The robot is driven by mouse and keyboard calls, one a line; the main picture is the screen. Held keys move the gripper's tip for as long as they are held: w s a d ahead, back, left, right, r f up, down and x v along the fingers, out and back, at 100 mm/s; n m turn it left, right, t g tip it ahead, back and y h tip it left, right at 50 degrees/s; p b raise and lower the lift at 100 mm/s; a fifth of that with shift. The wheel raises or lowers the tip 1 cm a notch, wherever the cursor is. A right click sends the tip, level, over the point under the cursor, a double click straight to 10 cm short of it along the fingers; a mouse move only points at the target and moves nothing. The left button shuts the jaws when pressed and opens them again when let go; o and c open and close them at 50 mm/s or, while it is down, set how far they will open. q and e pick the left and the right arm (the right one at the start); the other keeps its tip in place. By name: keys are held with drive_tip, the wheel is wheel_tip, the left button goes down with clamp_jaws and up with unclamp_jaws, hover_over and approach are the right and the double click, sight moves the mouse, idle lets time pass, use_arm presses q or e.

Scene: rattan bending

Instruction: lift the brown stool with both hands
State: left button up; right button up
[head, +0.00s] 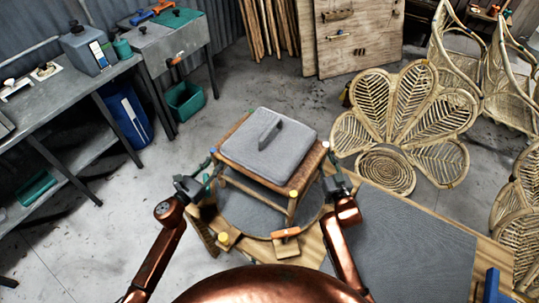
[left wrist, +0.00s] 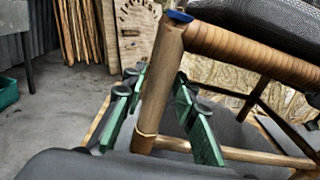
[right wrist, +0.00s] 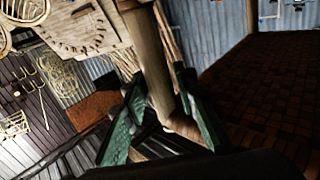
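The brown stool (head: 250,190) has a wooden frame and a grey cushion (head: 272,145) with a small grey block on top. It is over a round grey disc (head: 240,212) on the workbench; whether all its feet touch the disc I cannot tell. My left gripper (head: 207,178) is at the stool's left side. In the left wrist view its green fingers (left wrist: 165,115) are open on either side of a leg (left wrist: 155,95), with gaps. My right gripper (head: 333,180) is at the right side. In the right wrist view its fingers (right wrist: 163,110) are open around another leg (right wrist: 152,65).
A metal table (head: 70,85), a blue barrel (head: 125,115) and a green bin (head: 185,100) are at left. Rattan chairs (head: 405,120) stand at right.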

use_arm(q)
clamp_jaws()
use_arm(e)
clamp_jaws()
use_arm(q)
drive_tip(key=shift+w+r, duration=0.15)
drive_tip(key=shift+r, duration=0.05)
use_arm(e)
drive_tip(key=shift+w+r, duration=0.1)
drive_tip(key=shift+r, duration=0.15)
